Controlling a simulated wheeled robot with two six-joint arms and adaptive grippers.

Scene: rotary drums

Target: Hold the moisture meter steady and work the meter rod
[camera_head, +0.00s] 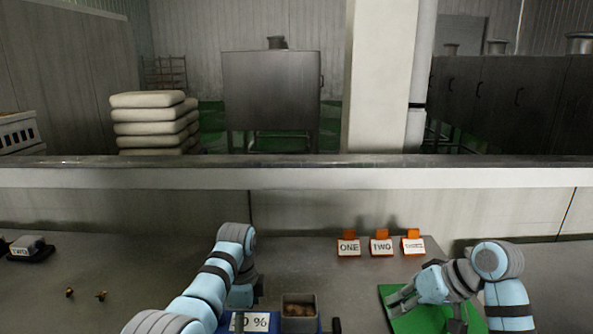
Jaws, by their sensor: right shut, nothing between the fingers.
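The moisture meter (249,321) is a blue-edged unit at the bottom edge of the picture, with a white display reading partly "0 %". A square grey cup (299,312) with brown pieces inside stands at its right side. My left gripper (242,297) points down just behind the display; its fingers are mostly hidden by my arm, so its grip and any contact are unclear. A small dark upright piece (336,325) shows right of the cup; I cannot tell if it is the meter rod. My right gripper (393,303) is shut and empty over the green mat, apart from the meter.
Orange holders with cards "ONE" (348,248), "TWO" (381,247) and a third (413,246) stand at the back of the grey counter. Two small brass-coloured pieces (101,296) and a dark labelled device (29,249) lie left. The green mat (407,322) lies right.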

